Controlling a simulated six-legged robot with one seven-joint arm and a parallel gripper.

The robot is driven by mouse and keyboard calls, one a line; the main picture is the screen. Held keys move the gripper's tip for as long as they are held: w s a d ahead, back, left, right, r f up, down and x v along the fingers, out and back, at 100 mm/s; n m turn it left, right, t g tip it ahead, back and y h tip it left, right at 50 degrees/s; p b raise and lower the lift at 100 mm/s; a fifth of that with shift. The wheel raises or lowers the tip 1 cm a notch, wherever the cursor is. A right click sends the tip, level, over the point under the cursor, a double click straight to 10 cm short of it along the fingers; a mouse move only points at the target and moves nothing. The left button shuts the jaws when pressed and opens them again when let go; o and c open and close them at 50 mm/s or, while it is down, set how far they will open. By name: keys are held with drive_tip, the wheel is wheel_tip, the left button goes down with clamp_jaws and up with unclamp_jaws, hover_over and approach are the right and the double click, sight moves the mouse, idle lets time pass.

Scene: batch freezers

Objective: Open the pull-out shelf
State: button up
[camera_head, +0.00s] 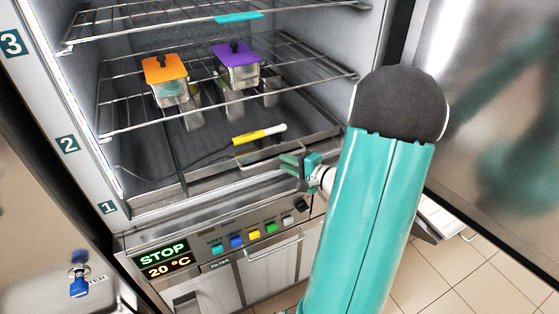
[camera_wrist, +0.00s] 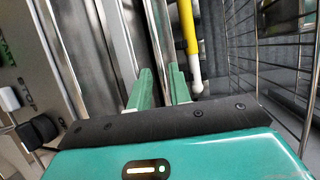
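The pull-out shelf (camera_head: 178,190) is the lowest level in the open freezer cabinet, a dark tray with a metal front edge beside the label 1. It looks pushed in. A thin metal handle (camera_head: 258,163) sits on its front edge. My gripper (camera_head: 288,164) is at the right end of this handle. In the wrist view, the two green fingers (camera_wrist: 160,84) are apart, with metal rails of the shelf front (camera_wrist: 157,30) running beyond and between them. I cannot tell whether the fingers touch the handle.
A yellow-and-white stick (camera_head: 259,135) lies on the shelf, also close in the wrist view (camera_wrist: 188,35). Wire racks above hold orange-lidded (camera_head: 165,68) and purple-lidded (camera_head: 235,54) containers. A control panel (camera_head: 222,243) is below. The open door (camera_head: 500,110) stands at right.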

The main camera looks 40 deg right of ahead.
drive_tip(key=shift+x, duration=1.6)
clamp_jaws()
drive_tip(key=shift+s, duration=0.2)
